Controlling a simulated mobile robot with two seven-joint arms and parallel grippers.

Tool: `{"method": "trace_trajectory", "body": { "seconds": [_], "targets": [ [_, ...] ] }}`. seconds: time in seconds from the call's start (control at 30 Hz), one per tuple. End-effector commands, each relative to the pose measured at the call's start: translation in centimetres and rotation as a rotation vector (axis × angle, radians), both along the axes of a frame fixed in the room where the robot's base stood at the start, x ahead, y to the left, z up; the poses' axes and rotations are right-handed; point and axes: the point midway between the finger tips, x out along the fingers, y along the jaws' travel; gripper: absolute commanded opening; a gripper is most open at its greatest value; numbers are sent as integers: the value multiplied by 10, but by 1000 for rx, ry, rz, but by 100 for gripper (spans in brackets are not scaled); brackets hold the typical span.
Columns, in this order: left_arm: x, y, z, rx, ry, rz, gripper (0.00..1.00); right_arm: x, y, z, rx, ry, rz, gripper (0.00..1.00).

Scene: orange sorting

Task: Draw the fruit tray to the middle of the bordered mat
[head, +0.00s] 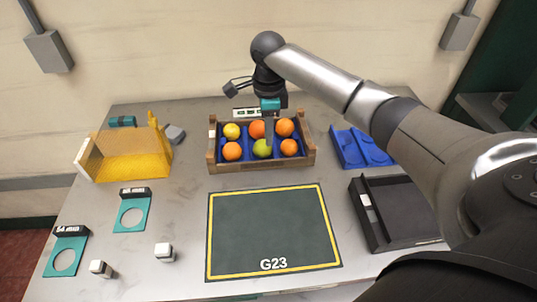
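The fruit tray (235,168) is a wooden box with a blue insert at the back middle of the table. It holds several round fruits, mostly orange, with a yellow one at the back left and a green one at the front middle. The dark bordered mat (268,229), with a yellow border and "G23" on it, lies in front of the tray, a small gap apart. My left gripper is not in view.
A yellow see-through bin (135,155) stands on the left. Teal ring plates (132,213) and small white blocks (164,252) lie at front left. A blue tray (362,148) and a black tray (400,210) are on the right. The mat is bare.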

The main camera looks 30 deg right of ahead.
Motion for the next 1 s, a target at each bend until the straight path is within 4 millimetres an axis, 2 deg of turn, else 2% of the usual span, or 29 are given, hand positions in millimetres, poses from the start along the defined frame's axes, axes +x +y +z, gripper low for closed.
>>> {"method": "trace_trajectory", "body": {
  "seconds": [0.03, 0.2, 0.4, 0.6, 0.9, 1.0],
  "targets": [
    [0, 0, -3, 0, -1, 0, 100, -1, 0, -13, -1, 5, 0, 17],
    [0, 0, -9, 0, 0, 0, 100, -1, 0, -46, -1, 3, 0, 17],
    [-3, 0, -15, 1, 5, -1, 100, -1, 0, -76, 0, 2, 0, 17],
    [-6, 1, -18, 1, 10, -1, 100, 0, 0, -90, 0, 0, 1, 17],
    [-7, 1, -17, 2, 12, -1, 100, 0, 0, -91, 0, 0, 1, 17],
    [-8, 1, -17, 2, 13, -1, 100, 0, 0, -91, 0, 0, 1, 8]
  ]
}}
